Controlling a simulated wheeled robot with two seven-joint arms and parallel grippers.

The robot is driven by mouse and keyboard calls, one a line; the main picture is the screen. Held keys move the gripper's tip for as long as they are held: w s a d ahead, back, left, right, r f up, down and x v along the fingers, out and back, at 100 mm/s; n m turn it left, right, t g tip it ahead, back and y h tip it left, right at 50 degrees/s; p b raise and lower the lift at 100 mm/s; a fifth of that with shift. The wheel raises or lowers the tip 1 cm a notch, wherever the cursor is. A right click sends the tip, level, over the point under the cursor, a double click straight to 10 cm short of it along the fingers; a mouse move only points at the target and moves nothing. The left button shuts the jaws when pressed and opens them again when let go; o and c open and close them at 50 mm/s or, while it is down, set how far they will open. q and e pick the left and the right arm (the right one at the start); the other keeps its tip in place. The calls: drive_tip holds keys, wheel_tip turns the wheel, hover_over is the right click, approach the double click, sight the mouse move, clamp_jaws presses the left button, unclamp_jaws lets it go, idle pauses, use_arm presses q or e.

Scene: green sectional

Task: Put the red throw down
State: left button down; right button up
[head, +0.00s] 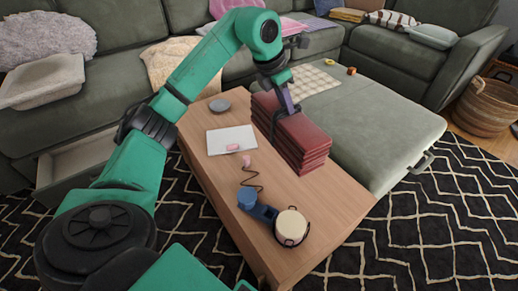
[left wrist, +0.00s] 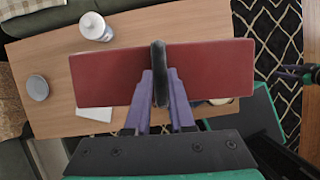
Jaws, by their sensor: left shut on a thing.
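The red throw (head: 305,145) is a dark red, neatly folded stack of several layers at the right side of the wooden coffee table (head: 335,200). My left gripper (head: 283,108) is shut on the red throw from above. In the left wrist view its purple fingers (left wrist: 160,85) sit across the middle of the throw (left wrist: 212,72), which spreads flat to both sides. I cannot tell whether the throw's underside touches the tabletop.
A green ottoman (head: 375,140) stands close on the right.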

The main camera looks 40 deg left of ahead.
use_arm(q)
drive_tip(key=shift+w+a+r+n, duration=0.15)
drive_tip(key=shift+w+a+n, duration=0.05)
drive_tip(key=shift+w+n, duration=0.3)
wheel_tip(320, 180, down, 8)
drive_tip(key=b, duration=0.3)
drive_tip(key=shift+s, duration=0.1)
wheel_tip(320, 180, down, 4)
drive_tip(key=shift+r+b, duration=0.1)
drive_tip(key=shift+b, duration=0.4)
use_arm(e)
wheel_tip(320, 180, up, 7)
drive_tip(key=a, duration=0.1)
use_arm(q)
wheel_tip(320, 180, down, 8)
drive_tip(key=b, duration=0.2)
use_arm(e)
drive_tip(key=w+a+f+t+y, duration=0.2)
drive_tip(key=w+a+f+t, duration=0.1)
drive_tip(key=w+a+f, duration=0.1)
drive_tip(key=shift+w+a+n+t+y, duration=0.2)
drive_tip(key=shift+a+n+t+y, duration=0.15)
drive_tip(key=shift+a, duration=0.45)
use_arm(q)
drive_tip(key=c, duration=0.8)
unclamp_jaws()
use_arm(e)
drive_tip(key=shift+a, duration=0.1)
use_arm(q)
drive_tip(key=shift+o, duration=0.2)
